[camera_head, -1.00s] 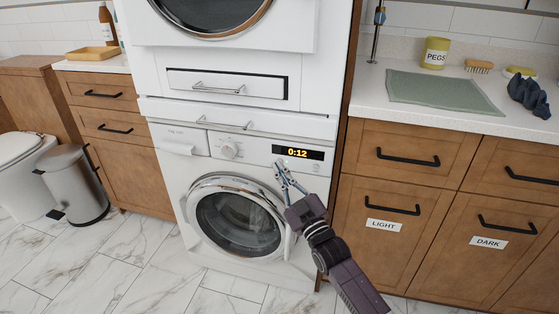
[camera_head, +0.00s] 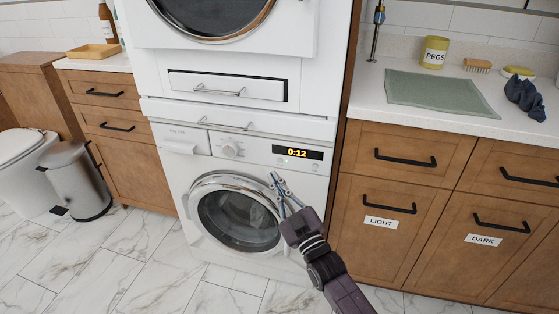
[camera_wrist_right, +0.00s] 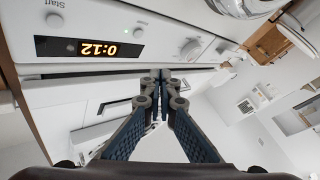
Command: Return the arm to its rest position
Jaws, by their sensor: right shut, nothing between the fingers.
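My right arm comes in from the lower right in the head view. Its gripper (camera_head: 276,180) is shut and empty, in front of the right side of the washing machine's round door (camera_head: 240,217). The fingertips meet in the right wrist view (camera_wrist_right: 162,76), with nothing between them. The washing machine front (camera_head: 255,150) has a lit display (camera_head: 297,152) reading 0:12, which also shows upside down in the wrist view (camera_wrist_right: 95,48). The round door looks closed. I cannot tell whether the fingers touch the machine. My left gripper is not in view.
A second machine (camera_head: 222,20) is stacked above. Wooden cabinets (camera_head: 395,185) labelled LIGHT and DARK stand close on the right, under a counter with a green mat (camera_head: 440,92). A metal bin (camera_head: 80,180) and toilet (camera_head: 28,165) are at left. The marble floor (camera_head: 130,265) is clear.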

